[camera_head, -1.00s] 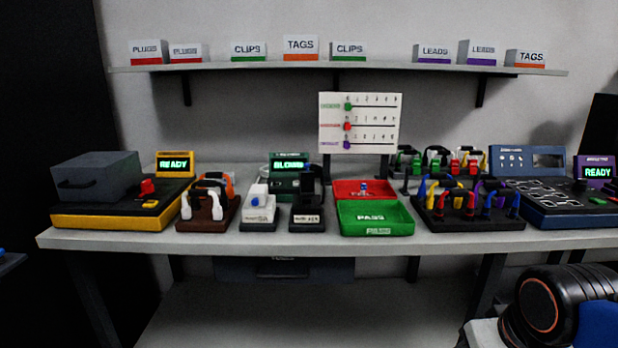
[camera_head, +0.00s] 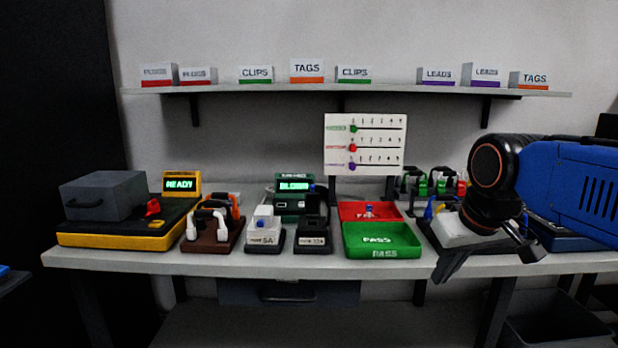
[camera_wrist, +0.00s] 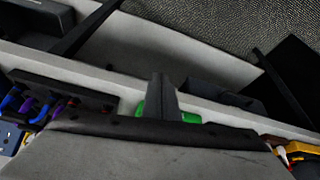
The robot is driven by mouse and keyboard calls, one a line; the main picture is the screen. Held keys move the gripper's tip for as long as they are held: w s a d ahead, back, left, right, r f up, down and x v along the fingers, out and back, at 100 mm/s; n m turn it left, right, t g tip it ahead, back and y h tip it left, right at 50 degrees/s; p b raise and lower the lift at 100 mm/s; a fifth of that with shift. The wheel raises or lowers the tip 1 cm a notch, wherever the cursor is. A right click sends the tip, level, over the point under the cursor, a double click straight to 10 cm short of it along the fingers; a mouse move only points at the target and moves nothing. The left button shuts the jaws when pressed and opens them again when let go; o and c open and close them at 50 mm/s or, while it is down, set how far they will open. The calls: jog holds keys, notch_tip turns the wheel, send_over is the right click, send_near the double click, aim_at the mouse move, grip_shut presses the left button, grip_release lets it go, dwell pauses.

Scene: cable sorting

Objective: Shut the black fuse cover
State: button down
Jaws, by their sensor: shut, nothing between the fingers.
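The black fuse holder (camera_head: 312,236), with a pale label on its front, stands near the front of the bench, left of the green tray. Its black cover (camera_head: 320,202) appears raised at the back, but it blends into dark things behind it. A white fuse holder (camera_head: 265,232) marked 5A stands just left of it. My gripper (camera_head: 443,274) is shut and empty, well to the right of the black holder, past the green tray at the bench's front edge. Its closed fingers also show in the wrist view (camera_wrist: 158,85). The black holder is not recognisable there.
The green PASS tray (camera_head: 383,250) and the red tray (camera_head: 358,211) lie between my gripper and the black holder. A brown rack (camera_head: 213,241) with plugs and a yellow tester (camera_head: 122,235) are further left. My arm hides much of the bench's right side.

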jog(key=w+a+r+n+y, duration=0.1)
jog(key=w+a+r+n, duration=0.1)
jog(key=w+a+r, duration=0.5)
jog(key=w+a+r+n, duration=0.1)
jog(key=w+a+r, duration=0.4)
jog(key=w, duration=0.4)
jog(key=w+a+r+n+g, duration=0.1)
jog(key=w+a+r+n, duration=0.1)
jog(key=w+a+r, duration=0.35)
jog(key=w+a+r+n, duration=0.1)
jog(key=w+a+r, duration=0.1)
jog(key=w+a, duration=0.55)
send_over(312, 200)
jog(key=shift+y, duration=0.4)
jog(key=shift+w+a+f, duration=0.1)
jog(key=shift+a+f, duration=0.05)
jog(key=shift+f, duration=1.4)
jog(key=shift+w+a+f, duration=0.1)
jog(key=shift+f, duration=1.4)
jog(key=shift+w+a+f, duration=0.1)
jog(key=shift+a+f, duration=0.05)
jog(key=shift+f, duration=1.4)
jog(key=shift+s, duration=0.1)
jog(key=shift+s+r+t, duration=0.1)
jog(key=shift+s+t, duration=0.1)
jog(key=shift+t, duration=0.1)
